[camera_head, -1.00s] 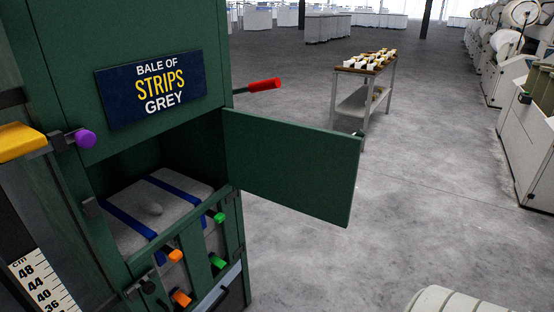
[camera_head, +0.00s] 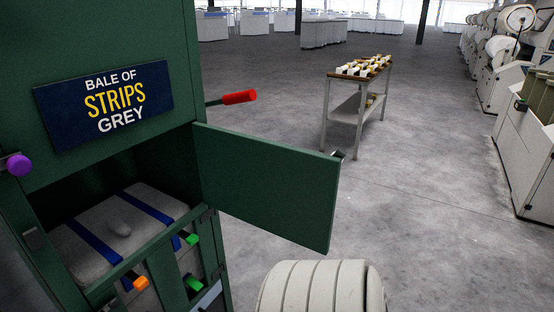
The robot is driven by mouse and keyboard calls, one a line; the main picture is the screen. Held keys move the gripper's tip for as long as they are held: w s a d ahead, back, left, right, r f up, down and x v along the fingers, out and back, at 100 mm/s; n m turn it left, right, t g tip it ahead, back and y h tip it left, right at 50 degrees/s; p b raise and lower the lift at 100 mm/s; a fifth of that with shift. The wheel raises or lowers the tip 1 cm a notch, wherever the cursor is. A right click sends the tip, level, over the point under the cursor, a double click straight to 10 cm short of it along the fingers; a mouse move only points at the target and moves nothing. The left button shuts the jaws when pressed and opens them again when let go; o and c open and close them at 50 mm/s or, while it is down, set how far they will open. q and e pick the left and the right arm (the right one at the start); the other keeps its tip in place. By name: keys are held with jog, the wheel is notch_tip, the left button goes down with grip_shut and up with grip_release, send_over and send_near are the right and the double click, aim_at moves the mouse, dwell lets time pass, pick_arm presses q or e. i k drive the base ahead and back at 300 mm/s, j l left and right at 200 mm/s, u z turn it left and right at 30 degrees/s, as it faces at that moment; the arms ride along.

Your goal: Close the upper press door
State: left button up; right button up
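The upper press door (camera_head: 268,185) is a flat dark green panel. It stands open, swung out to the right from its hinge side on the green press (camera_head: 110,30). A small metal catch (camera_head: 338,154) shows at its free edge. Through the opening I see a grey bale (camera_head: 150,205) with blue straps inside the press. A pale ribbed part of my own arm (camera_head: 318,288) shows at the bottom, below the door and apart from it in the picture. Neither of my grippers shows.
A red-handled lever (camera_head: 238,97) sticks out from the press above the door. A purple knob (camera_head: 18,165) and orange and green handles (camera_head: 192,239) are on the press. A table with small items (camera_head: 362,68) stands behind. Floor right of the door is clear.

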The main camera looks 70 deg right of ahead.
aim_at(289, 192)
jog(key=k+l, duration=0.1)
jog(key=l, duration=0.4)
jog(key=k+l, duration=0.1)
jog(key=l, duration=0.4)
jog(key=k+l, duration=0.1)
jog(key=l, duration=0.35)
jog(key=k+l, duration=0.1)
jog(key=l, duration=0.4)
jog(key=k+l, duration=0.1)
jog(key=l, duration=0.4)
jog(key=k+l, duration=0.1)
jog(key=l, duration=0.4)
jog(key=k+l, duration=0.1)
jog(key=l, duration=0.35)
jog(key=k+u, duration=0.1)
jog(key=k, duration=0.15)
